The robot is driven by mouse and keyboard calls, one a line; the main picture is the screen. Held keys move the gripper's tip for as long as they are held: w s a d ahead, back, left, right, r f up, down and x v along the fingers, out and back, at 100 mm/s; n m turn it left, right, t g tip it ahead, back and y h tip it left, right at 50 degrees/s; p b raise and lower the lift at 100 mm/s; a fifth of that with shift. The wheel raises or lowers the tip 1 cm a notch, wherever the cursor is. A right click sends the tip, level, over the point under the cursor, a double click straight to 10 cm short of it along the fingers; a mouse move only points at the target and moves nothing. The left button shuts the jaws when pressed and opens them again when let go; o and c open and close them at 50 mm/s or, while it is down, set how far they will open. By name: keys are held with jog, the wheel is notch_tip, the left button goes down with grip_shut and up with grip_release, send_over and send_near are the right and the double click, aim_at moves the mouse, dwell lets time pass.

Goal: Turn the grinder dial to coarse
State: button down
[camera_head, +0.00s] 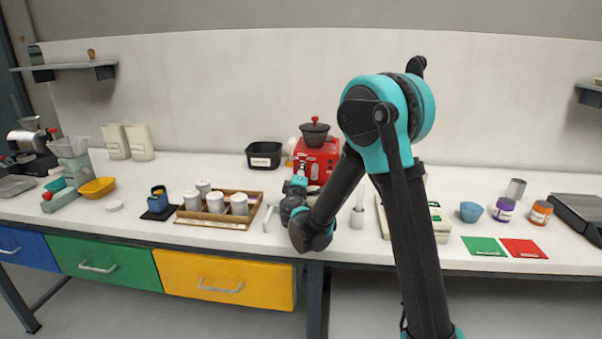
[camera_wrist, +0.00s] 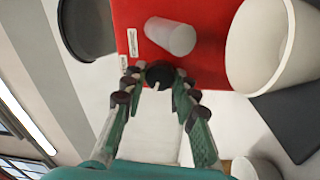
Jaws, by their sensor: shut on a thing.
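The red grinder (camera_head: 322,158) stands at the back middle of the white counter, with a dark, red-knobbed top. In the wrist view its red face (camera_wrist: 205,14) carries small pale labels and a white cylinder (camera_wrist: 170,36). The round black dial (camera_wrist: 158,71) sits at the edge of that face. My gripper (camera_wrist: 160,77) is shut on the dial, with a fingertip on each side. In the head view my gripper (camera_head: 300,182) is in front of the grinder and partly hidden by my arm. The dial's setting is not readable.
A black bin (camera_head: 264,155) stands left of the grinder. A wooden tray (camera_head: 190,216) of white canisters lies front left. Green (camera_head: 484,246) and red (camera_head: 524,249) mats lie farther right.

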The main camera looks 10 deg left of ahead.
jog(key=shift+m, duration=0.9)
jog(key=c, duration=1.5)
grip_release()
jog(key=shift+o, duration=0.2)
jog(key=s, duration=1.2)
jog(key=shift+f, duration=0.4)
